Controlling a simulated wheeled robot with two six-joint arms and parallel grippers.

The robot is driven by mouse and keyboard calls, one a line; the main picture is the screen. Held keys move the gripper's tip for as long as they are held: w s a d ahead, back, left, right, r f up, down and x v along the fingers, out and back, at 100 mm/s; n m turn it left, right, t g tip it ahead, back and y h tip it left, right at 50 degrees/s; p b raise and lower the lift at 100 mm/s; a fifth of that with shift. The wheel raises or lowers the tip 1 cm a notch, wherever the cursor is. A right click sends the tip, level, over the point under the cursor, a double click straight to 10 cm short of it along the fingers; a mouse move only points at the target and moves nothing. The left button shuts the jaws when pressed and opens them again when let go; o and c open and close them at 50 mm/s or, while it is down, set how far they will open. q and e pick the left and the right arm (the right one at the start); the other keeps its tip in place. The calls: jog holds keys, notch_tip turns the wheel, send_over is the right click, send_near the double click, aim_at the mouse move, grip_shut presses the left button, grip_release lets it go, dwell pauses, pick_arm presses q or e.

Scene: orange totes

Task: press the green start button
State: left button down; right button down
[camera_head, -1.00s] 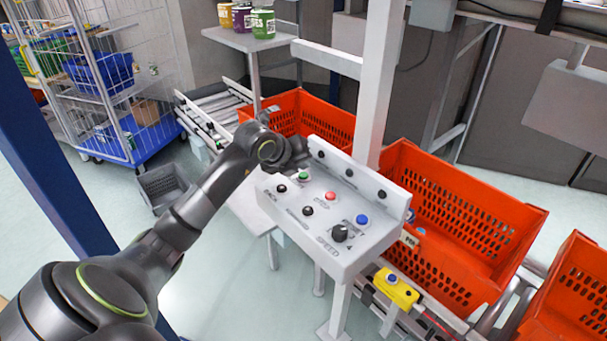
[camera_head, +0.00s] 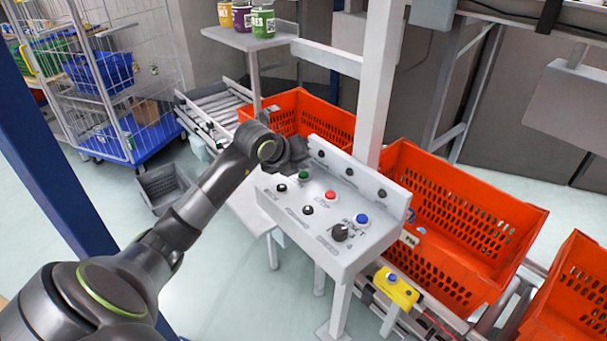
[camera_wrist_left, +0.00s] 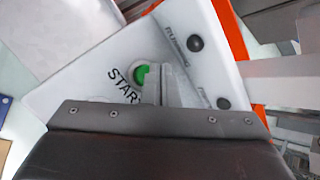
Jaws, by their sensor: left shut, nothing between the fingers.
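The green start button (camera_head: 303,175) sits on the top of a pale grey control box (camera_head: 330,255), at its far left part. In the left wrist view the green button (camera_wrist_left: 141,76) shows beside the word START, its right side partly covered by my fingers. My left gripper (camera_head: 302,158) is shut and empty, just behind and above the button in the head view. In the left wrist view its fingertips (camera_wrist_left: 157,78) overlap the button's right edge. I cannot tell whether they touch it. My right gripper is not in view.
A red button (camera_head: 330,196), a blue button (camera_head: 361,219), black buttons and a black knob (camera_head: 340,232) share the box. Its raised back panel (camera_head: 365,180) stands close to my gripper. Orange totes (camera_head: 480,225) and a white post (camera_head: 378,85) stand behind.

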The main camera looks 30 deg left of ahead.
aim_at(301, 177)
pick_arm(q)
jog(key=shift+f, duration=0.3)
jog(key=shift+f+b, duration=0.5)
jog(key=shift+b, duration=0.1)
dwell(0.4)
jog(key=shift+r, duration=0.1)
jog(key=shift+r+p, duration=0.6)
jog(key=shift+r, duration=0.2)
jog(key=shift+r+p, duration=1.65)
jog(key=shift+r, duration=0.95)
jog(key=shift+f, duration=0.1)
